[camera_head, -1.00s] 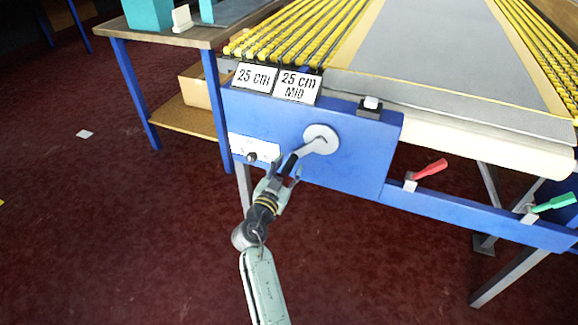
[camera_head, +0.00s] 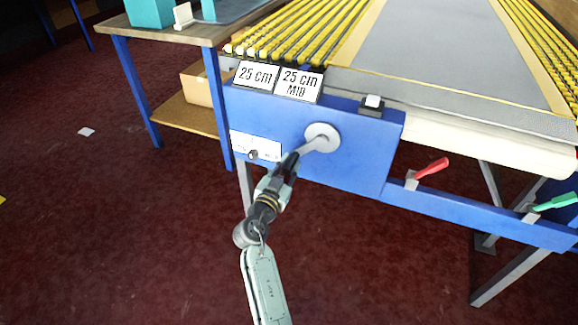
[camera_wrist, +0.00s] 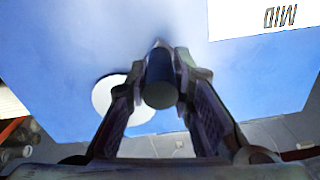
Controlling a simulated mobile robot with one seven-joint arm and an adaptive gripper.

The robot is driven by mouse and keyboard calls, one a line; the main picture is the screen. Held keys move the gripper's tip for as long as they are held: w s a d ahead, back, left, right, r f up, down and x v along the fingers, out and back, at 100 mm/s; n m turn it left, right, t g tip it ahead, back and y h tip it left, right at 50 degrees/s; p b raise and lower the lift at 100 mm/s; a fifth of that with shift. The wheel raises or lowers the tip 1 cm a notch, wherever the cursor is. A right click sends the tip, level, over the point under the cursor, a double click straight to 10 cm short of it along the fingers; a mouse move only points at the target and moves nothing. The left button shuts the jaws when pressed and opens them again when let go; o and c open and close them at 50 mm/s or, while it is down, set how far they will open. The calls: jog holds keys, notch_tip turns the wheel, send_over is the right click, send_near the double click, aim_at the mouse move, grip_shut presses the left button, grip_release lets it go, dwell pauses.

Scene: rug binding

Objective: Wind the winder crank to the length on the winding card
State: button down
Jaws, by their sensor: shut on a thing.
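The winder crank has a pale round hub (camera_head: 322,137) on the blue front panel (camera_head: 358,160) of the machine. Its grey arm (camera_head: 308,146) points down and left from the hub in the head view. My gripper (camera_head: 290,162) is shut on the dark crank handle (camera_wrist: 160,80), which sits between the two fingers in the wrist view.
A white plate with a dark knob (camera_head: 254,148) is left of the crank. A white-topped button (camera_head: 372,103) sits on the panel's top. A red lever (camera_head: 431,168) and a green lever (camera_head: 555,202) are at right. A wooden-topped table (camera_head: 170,28) stands at left.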

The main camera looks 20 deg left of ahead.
jog(key=shift+a+b, duration=0.1)
jog(key=shift+b, duration=0.6)
jog(key=shift+a+r+m+b, duration=0.1)
jog(key=shift+r+m+b, duration=0.05)
jog(key=shift+m+b, duration=0.3)
jog(key=shift+a+r, duration=0.2)
jog(key=shift+r, duration=0.3)
jog(key=c, duration=1.4)
grip_release()
jog(key=shift+f+b, duration=0.15)
jog(key=shift+b, duration=0.15)
jog(key=shift+s, duration=0.1)
jog(key=s, duration=1.1)
jog(key=shift+s+a, duration=0.2)
jog(key=shift+s, duration=0.2)
